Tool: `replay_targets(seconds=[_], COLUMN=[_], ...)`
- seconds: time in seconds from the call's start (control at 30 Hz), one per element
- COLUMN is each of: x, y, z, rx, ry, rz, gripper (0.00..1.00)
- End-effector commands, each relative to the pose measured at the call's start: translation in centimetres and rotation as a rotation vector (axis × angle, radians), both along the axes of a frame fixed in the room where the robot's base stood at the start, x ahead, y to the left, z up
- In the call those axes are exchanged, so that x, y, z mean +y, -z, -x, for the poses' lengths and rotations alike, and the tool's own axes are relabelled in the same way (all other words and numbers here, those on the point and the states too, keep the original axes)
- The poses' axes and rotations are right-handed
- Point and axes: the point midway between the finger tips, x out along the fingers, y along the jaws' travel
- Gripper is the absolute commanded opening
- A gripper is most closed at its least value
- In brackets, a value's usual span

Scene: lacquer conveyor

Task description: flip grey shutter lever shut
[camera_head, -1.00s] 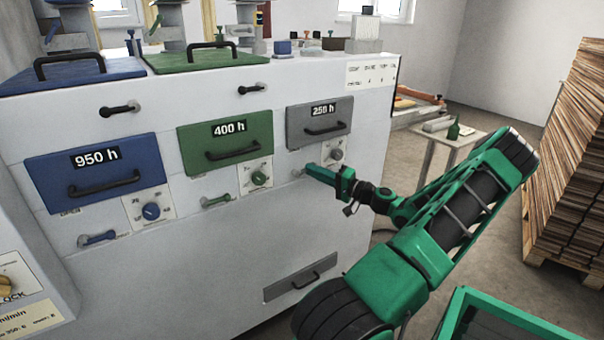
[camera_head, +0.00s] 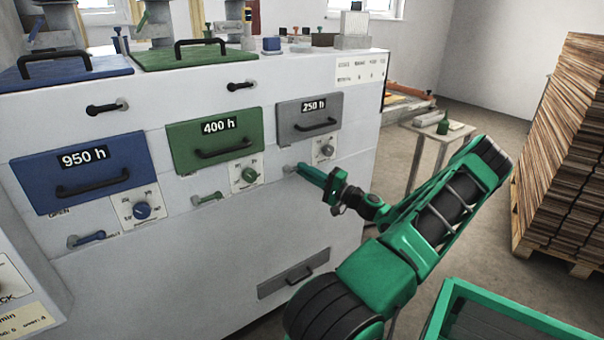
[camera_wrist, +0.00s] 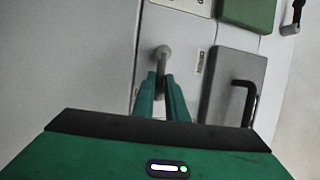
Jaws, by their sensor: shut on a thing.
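The grey shutter lever (camera_wrist: 161,57) shows in the wrist view, its round pivot end at the top and its arm running down between my fingers. My gripper (camera_wrist: 162,80) is shut on the lever's arm. In the head view my gripper (camera_head: 302,168) meets the machine front at the grey lever's pivot (camera_head: 289,168), below the grey 250 h drawer (camera_head: 308,110); the fingers hide most of the lever there. The grey drawer also shows in the wrist view (camera_wrist: 232,75).
A grey dial (camera_head: 325,150) is close above my gripper. A small table (camera_head: 436,128) and wood stack (camera_head: 570,140) stand right.

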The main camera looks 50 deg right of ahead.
Motion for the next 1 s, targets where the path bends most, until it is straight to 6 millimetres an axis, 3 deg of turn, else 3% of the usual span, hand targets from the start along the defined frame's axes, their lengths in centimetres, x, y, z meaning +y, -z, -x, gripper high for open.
replay_targets(seconds=[0.03,0.1,0.53,1.0], x=[-0.5,-0.5,-0.2,-0.5], y=[0.3,0.3,0.3,1.9], z=[0.2,0.2,0.9,8.7], rx=[0.006,0.006,0.004,0.007], ry=[0.014,0.014,0.006,0.009], rz=[-0.002,-0.002,-0.001,-0.002], gripper=[0.14,0.3,0.3,0.3])
